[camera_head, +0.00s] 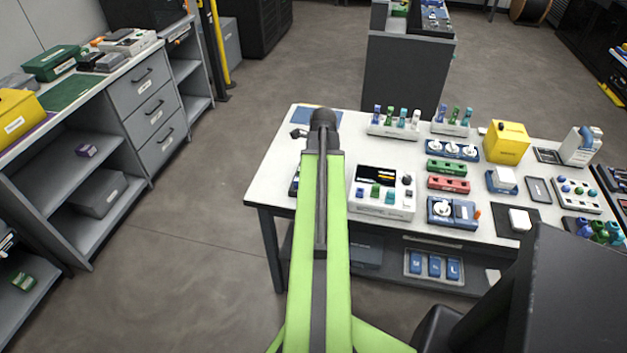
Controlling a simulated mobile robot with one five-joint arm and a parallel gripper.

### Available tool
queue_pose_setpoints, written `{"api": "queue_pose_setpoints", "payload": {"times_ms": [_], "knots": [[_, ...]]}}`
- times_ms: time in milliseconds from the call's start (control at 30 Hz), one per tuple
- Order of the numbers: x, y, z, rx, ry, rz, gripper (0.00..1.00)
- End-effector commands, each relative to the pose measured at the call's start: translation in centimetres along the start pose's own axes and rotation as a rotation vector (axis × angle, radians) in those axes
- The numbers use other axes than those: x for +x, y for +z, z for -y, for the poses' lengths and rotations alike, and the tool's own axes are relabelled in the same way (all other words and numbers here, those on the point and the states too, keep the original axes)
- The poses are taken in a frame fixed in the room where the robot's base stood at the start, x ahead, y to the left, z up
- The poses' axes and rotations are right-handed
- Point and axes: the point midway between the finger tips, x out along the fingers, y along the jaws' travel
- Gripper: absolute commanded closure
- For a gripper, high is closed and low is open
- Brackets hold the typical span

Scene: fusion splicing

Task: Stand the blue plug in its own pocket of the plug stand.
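Two pale stands with upright coloured plugs stand at the back of the white workbench. The left stand (392,131) holds blue, green, teal and white pieces. The right stand (450,129) holds blue, green and teal ones. I cannot tell which is the plug stand, or which blue piece is the task's plug. A blue piece (377,113) is upright at the left stand's left end. My green arm reaches forward over the bench's left part. Its dark end (322,118) is left of the left stand and apart from it. The fingers are not clear, nor is anything they hold.
A white splicer-like device (383,191) with a screen sits right of my arm. Green (446,168) and red (448,184) blocks, a blue device (453,213) and a yellow box (507,143) crowd the bench (272,181). The floor to the left is clear.

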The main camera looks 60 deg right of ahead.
Motion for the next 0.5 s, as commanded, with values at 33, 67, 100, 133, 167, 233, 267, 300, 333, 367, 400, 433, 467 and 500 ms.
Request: {"api": "queue_pose_setpoints", "payload": {"times_ms": [33,67,100,133,167,233,267,300,333,367,400,433,467,500], "knots": [[0.29,-0.03,0.00,0.000,0.000,0.000,1.00],[0.36,-0.04,0.00,0.000,0.000,0.000,1.00],[0.46,-0.05,0.00,0.000,0.000,0.000,1.00],[0.53,-0.06,0.00,0.000,0.000,0.000,1.00],[0.61,-0.07,0.00,0.000,0.000,0.000,1.00],[0.75,-0.09,0.00,0.000,0.000,0.000,1.00],[0.78,-0.09,0.00,0.000,0.000,0.000,1.00],[0.79,-0.10,0.00,0.000,0.000,0.000,1.00],[0.78,-0.10,0.00,0.000,0.000,0.000,1.00],[0.76,-0.10,0.00,0.000,0.000,0.000,1.00],[0.74,-0.09,0.00,0.000,0.000,0.000,1.00],[0.73,-0.09,0.01,0.000,0.000,0.000,1.00],[0.73,-0.09,0.00,0.000,0.000,0.000,1.00],[0.73,-0.09,0.00,0.000,0.000,0.000,1.00]]}}
